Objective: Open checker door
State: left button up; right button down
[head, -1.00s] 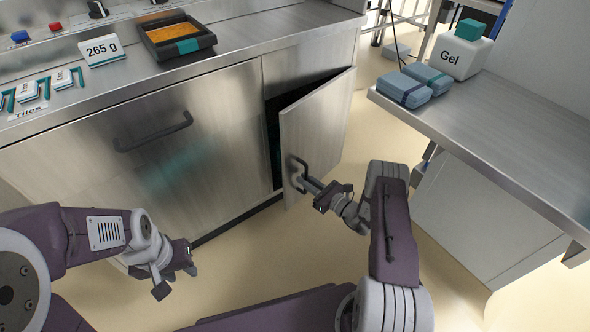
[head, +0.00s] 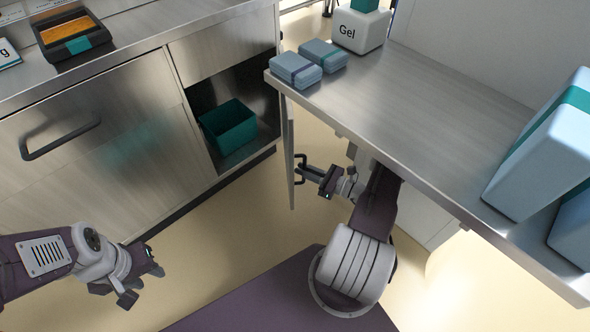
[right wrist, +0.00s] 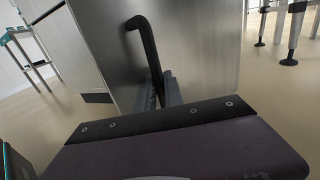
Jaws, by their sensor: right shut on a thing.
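The checker door (head: 291,150) stands wide open, seen nearly edge-on in the head view, to the right of the open cabinet compartment (head: 255,92). Its inner or outer steel face (right wrist: 200,50) fills the middle of the right wrist view. My right gripper (head: 303,172) is shut on the door's dark bar handle (right wrist: 147,42); its fingers close around the lower part of it. My left gripper (head: 155,268) hangs empty over the floor at the lower left, apart from everything; its finger gap is unclear.
A teal bin (head: 229,127) stands inside the compartment. A side counter (head: 440,110) overhangs my right arm, bearing blue packs (head: 297,70) and a Gel container (head: 360,28). A closed drawer front with a handle (head: 60,140) is at left. The floor between is clear.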

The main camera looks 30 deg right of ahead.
jog(key=shift+d, duration=0.75)
jog(key=c, duration=1.5)
grip_release()
jog(key=shift+a, duration=0.1)
jog(key=shift+o, duration=0.2)
jog(key=shift+s, duration=0.1)
jog(key=p+v, duration=0.2)
jog(key=v, duration=0.7)
